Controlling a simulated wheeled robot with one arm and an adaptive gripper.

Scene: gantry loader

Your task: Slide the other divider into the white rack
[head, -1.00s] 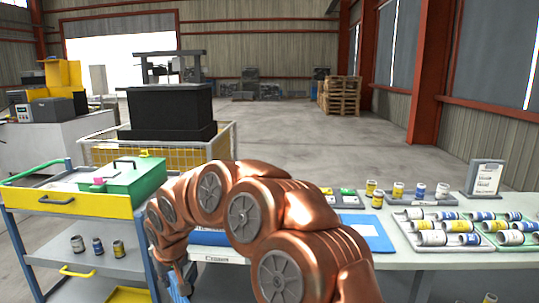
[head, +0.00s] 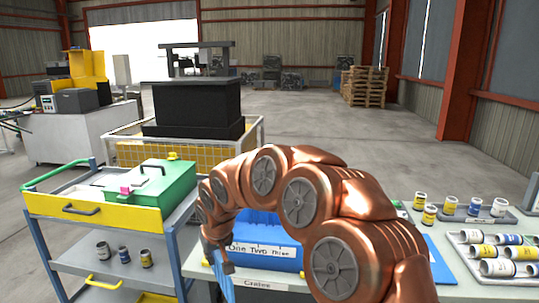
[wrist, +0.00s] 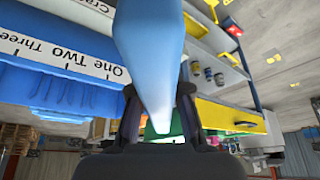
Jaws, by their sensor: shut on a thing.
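My gripper (wrist: 158,112) is shut on a blue divider (wrist: 152,50), a flat tapering piece that fills the middle top of the wrist view. In the head view my gripper (head: 222,262) hangs low at the left end of the table, and a sliver of the divider (head: 227,289) shows below it. Beside it stands a blue slotted holder (head: 262,258) with a white strip reading "One Two Three". The holder also shows at the left of the wrist view (wrist: 60,95), apart from the divider. I cannot make out a clearly white rack; my arm hides part of this area.
A trolley (head: 90,212) with a green case (head: 150,185) stands left of the table, close to my gripper. A wire cage (head: 125,155) is behind. Small cans (head: 450,205) and a tray of cans (head: 470,240) occupy the table's right side.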

